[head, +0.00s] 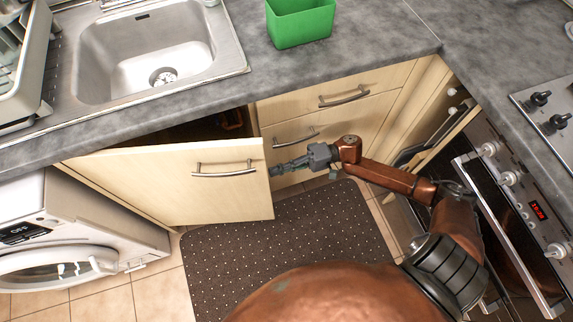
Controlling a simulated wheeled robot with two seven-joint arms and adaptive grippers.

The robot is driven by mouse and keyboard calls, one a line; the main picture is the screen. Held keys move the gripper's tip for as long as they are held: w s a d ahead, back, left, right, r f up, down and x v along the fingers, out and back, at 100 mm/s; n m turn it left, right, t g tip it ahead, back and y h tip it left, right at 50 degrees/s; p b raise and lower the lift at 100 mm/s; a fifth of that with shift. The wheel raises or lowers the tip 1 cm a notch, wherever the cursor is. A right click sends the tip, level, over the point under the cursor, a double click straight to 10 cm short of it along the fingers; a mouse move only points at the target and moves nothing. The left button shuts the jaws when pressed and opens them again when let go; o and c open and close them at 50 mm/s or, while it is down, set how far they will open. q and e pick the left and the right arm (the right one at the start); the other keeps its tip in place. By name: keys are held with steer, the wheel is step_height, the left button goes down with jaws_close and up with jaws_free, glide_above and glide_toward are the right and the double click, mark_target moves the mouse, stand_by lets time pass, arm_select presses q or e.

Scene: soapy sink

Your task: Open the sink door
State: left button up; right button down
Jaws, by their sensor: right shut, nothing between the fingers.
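The sink door (170,182) is a pale wood cabinet door below the sink (150,50). It stands partly open, swung out from its right side, with a dark gap (190,131) above it into the cabinet. Its metal handle (224,170) is near its upper right. My right gripper (277,170) is shut and empty. Its fingertips are at the door's free right edge; I cannot tell whether they touch it. My left gripper is not in view.
A washing machine (70,240) stands left of the door. Drawers with handles (343,97) are right of the gap. An oven (510,215) is at the right. A dotted brown mat (300,235) covers the floor. A green container (299,22) sits on the counter.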

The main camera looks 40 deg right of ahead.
steer(key=shift+x, duration=0.85)
steer(key=shift+s+a, duration=0.1)
steer(key=shift+s, duration=0.05)
